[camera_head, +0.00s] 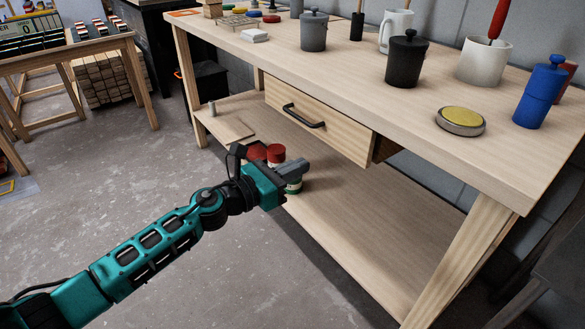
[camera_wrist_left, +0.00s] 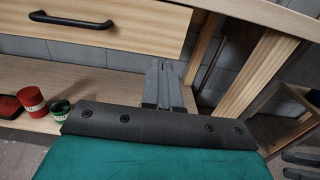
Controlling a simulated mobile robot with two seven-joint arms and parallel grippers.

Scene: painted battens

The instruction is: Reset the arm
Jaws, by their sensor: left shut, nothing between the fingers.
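My left arm, teal and black, reaches in from the left in the head view. Its gripper (camera_head: 300,164) is in front of the bench, below the drawer and over the lower shelf. In the left wrist view the two grey fingers (camera_wrist_left: 163,82) are together with nothing between them. The wooden drawer (camera_head: 318,121) with its black handle (camera_head: 303,115) stands partly out of the bench. The handle also shows at the upper left of the wrist view (camera_wrist_left: 70,20). My right gripper is in neither view.
The lower shelf (camera_head: 375,238) holds red and green tins (camera_head: 276,153), close behind the gripper in the head view. The bench top (camera_head: 352,75) carries dark canisters (camera_head: 407,60), a white pot (camera_head: 482,62) and a blue container (camera_head: 540,92). Bare floor (camera_head: 110,200) lies left of the bench.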

